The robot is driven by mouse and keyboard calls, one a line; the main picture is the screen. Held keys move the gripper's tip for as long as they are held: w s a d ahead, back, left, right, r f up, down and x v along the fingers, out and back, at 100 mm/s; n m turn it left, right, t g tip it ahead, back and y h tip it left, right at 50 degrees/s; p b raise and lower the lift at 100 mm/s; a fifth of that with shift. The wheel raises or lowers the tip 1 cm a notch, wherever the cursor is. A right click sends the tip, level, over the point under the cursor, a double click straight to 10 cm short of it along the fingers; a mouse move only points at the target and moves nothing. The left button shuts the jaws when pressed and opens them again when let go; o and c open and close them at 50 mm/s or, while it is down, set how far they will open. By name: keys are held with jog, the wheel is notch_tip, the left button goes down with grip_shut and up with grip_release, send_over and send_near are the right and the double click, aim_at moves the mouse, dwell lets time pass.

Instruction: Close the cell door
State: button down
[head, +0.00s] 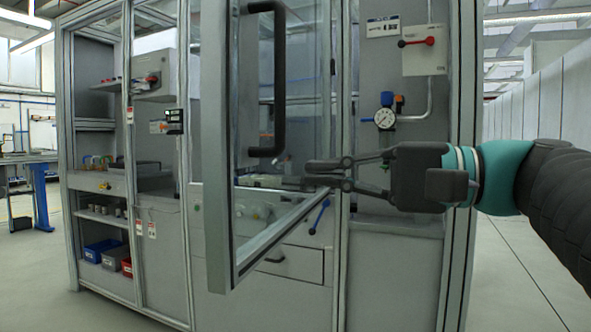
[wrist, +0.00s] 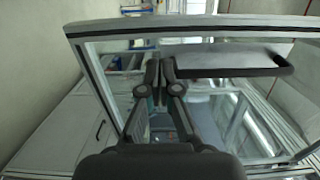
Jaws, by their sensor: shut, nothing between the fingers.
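The cell door (head: 218,190) is a glazed panel in a grey metal frame. In the head view it stands open, swung out from the cell front, with its free edge nearest the camera. A black bar handle (head: 280,80) runs upright on it. In the wrist view the door frame (wrist: 200,28) crosses the top, with the handle (wrist: 235,70) just below. My gripper (head: 306,177) reaches in from the right on the handle side of the door. Its fingers are shut and empty. In the wrist view the fingertips (wrist: 160,64) point at the door beside the handle; contact cannot be told.
The cell (head: 455,200) fills the middle. A pressure gauge (head: 385,118) and a red lever (head: 416,42) are on its right panel. A blue lever (head: 320,216) shows below the gripper. Shelves with bins (head: 102,250) are at left. Floor at right is clear.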

aim_at(232, 170)
jog(key=shift+x, duration=4.75)
